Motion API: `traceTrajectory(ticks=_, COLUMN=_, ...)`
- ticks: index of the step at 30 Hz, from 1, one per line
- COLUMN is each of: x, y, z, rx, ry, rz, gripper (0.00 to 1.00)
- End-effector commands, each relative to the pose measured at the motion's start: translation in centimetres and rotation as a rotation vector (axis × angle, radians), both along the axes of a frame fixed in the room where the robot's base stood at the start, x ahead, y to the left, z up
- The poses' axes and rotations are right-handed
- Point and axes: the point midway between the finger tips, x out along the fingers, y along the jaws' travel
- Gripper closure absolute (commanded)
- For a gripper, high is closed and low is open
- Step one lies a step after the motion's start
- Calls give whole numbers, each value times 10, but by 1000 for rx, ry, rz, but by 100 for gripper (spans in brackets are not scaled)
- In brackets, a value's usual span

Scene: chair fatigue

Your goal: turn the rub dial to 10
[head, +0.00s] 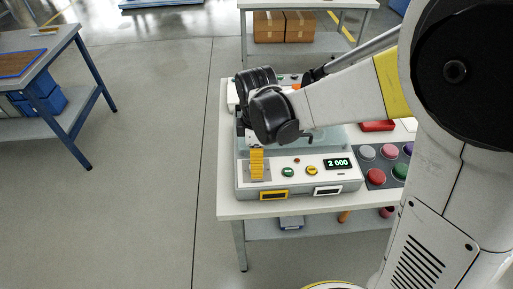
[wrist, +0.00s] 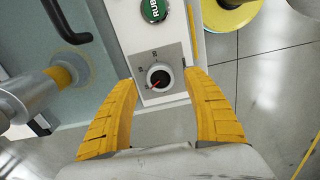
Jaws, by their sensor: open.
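The rub dial (wrist: 160,78) shows in the wrist view as a small dark knob with a light rim and a red pointer, on a grey scale plate. The pointer aims toward the lower left; the small scale marks are hard to read. A green "RUB" label (wrist: 153,10) is above it. My gripper (wrist: 161,84) is open, with one yellow finger on either side of the dial; I cannot tell whether they touch it. In the head view my gripper (head: 257,163) is over the left front of the test machine (head: 318,183) and hides the dial.
A green button (head: 288,172) and a yellow button (head: 312,170) are right of my gripper. Several coloured round pads, one red (head: 376,176), lie at the right.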

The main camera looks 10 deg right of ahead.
Motion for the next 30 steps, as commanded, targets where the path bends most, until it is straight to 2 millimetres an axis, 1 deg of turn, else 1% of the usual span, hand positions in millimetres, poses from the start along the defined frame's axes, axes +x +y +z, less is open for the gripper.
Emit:
traceTrajectory(ticks=1, x=-1, y=0, z=11, rx=0, ry=0, rz=0, gripper=41)
traceTrajectory(ticks=6, x=-1, y=0, z=51, rx=0, ry=0, rz=0, gripper=41)
traceTrajectory(ticks=9, x=-1, y=0, z=71, rx=0, ry=0, rz=0, gripper=41)
traceTrajectory(ticks=12, x=0, y=0, z=86, rx=0, ry=0, rz=0, gripper=41)
traceTrajectory(ticks=15, x=0, y=0, z=95, rx=0, ry=0, rz=0, gripper=41)
traceTrajectory(ticks=18, x=-1, y=0, z=99, rx=0, ry=0, rz=0, gripper=41)
traceTrajectory(ticks=30, x=-1, y=0, z=99, rx=0, ry=-1, rz=-2, gripper=41)
